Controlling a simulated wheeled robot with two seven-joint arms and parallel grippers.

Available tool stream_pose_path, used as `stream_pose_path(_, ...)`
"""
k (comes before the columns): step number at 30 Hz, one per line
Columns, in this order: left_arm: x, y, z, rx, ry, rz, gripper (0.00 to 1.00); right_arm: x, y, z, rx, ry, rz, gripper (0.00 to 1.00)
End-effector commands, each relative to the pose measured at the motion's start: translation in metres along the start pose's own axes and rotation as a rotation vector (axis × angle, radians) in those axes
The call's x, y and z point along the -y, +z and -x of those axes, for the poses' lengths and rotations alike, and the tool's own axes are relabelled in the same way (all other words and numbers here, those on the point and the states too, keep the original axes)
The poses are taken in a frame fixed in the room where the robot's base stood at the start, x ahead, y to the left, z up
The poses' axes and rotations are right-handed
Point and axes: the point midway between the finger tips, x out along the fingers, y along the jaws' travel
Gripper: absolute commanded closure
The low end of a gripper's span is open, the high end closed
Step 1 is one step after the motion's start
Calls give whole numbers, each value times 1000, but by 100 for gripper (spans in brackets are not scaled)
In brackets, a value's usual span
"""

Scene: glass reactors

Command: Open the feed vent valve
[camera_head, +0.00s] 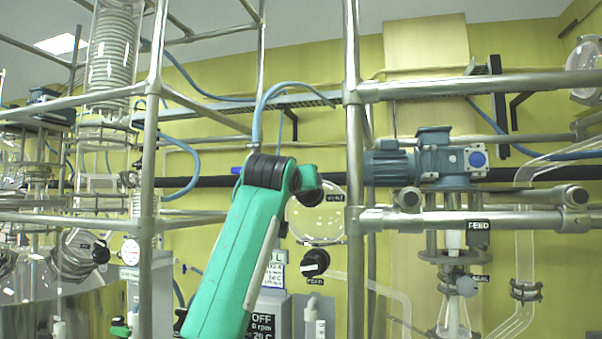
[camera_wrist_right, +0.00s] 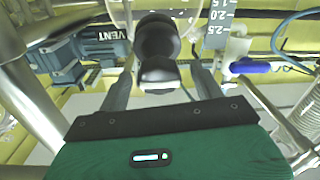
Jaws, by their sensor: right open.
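A black knob (camera_wrist_right: 156,40) with a pale front face shows in the right wrist view, beside a label reading VENT. In the head view the VENT label (camera_head: 335,198) is beside a round clear glass part, right of my green arm; a dark rounded part (camera_head: 312,196), possibly the same knob, is partly covered by my wrist. My right gripper (camera_wrist_right: 160,68) is open, its two fingers on either side of the knob. I cannot tell whether they touch it. In the head view its fingers are hidden. My left gripper is not in view.
Another black knob (camera_head: 315,263) with a blurred label sits below. A blue motor (camera_head: 440,160) and a FEED label (camera_head: 479,226) are at the right. Metal frame posts (camera_head: 355,130) and glass pipes stand close around. A blue hose (camera_head: 275,90) loops above my arm.

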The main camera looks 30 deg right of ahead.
Motion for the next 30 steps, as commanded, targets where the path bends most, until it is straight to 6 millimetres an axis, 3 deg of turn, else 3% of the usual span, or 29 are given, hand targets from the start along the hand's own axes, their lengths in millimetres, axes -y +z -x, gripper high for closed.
stream_pose_path(4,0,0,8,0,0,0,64,-1,-1,-12,1,1,0,33)
stream_pose_path(14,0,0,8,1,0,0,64,0,1,-15,0,0,0,33)
stream_pose_path(15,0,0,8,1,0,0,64,0,1,-15,0,0,0,35)
stream_pose_path(22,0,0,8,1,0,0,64,0,1,-15,0,0,0,78)
stream_pose_path(30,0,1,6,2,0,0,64,0,2,-15,0,-6,20,78)
